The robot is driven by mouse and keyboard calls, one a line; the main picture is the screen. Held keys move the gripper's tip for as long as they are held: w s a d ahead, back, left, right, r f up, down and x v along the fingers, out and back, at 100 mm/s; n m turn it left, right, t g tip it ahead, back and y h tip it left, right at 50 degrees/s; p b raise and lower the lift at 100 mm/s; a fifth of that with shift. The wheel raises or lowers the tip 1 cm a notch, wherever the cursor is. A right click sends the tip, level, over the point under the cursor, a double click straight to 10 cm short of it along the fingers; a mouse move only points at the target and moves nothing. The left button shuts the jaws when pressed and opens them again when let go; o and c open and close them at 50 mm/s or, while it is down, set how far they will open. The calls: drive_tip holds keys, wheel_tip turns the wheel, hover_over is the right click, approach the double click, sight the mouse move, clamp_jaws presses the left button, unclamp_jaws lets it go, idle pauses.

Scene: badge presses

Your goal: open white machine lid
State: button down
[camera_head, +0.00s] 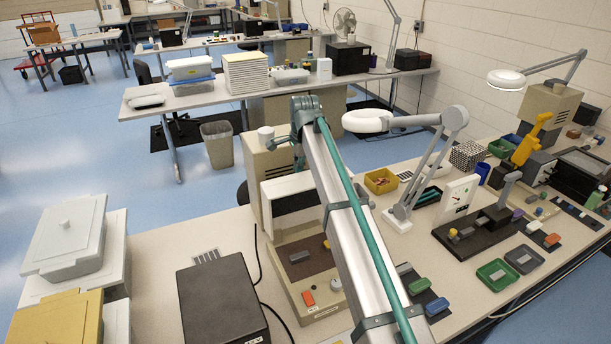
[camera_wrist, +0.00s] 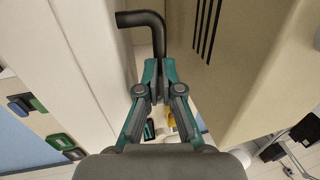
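The white machine (camera_head: 255,165) stands on the near bench, with a beige body and a pale lid panel (camera_head: 292,195) at its front. In the wrist view, a black bent handle (camera_wrist: 140,18) juts from the white lid side (camera_wrist: 85,60), next to the beige body (camera_wrist: 255,70). My gripper (camera_wrist: 159,68) has its teal fingers drawn close together around the lower end of this handle. The fingers hide that end.
A dark grey box (camera_head: 222,300) and white and yellow lidded bins (camera_head: 68,240) stand to the left. A desk lamp (camera_head: 415,130), a gauge (camera_head: 457,198) and small green trays (camera_head: 497,274) stand to the right. Some bench left of the machine is clear.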

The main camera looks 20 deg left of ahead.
drive_tip(key=c, duration=1.9)
unclamp_jaws()
wheel_tip(320, 180, down, 2)
drive_tip(key=shift+s+a+f, duration=0.1)
drive_tip(key=o, duration=0.7)
drive_tip(key=shift+s+d, duration=0.2)
drive_tip(key=shift+d, duration=0.05)
drive_tip(key=shift+w+a+f, duration=0.2)
drive_tip(key=shift+w+a, duration=0.1)
drive_tip(key=shift+w, duration=0.05)
drive_tip(key=shift+r, duration=0.3)
drive_tip(key=shift+w+r, duration=0.1)
drive_tip(key=v, duration=1.2)
drive_tip(key=shift+w+a, duration=0.1)
drive_tip(key=shift+a, duration=0.05)
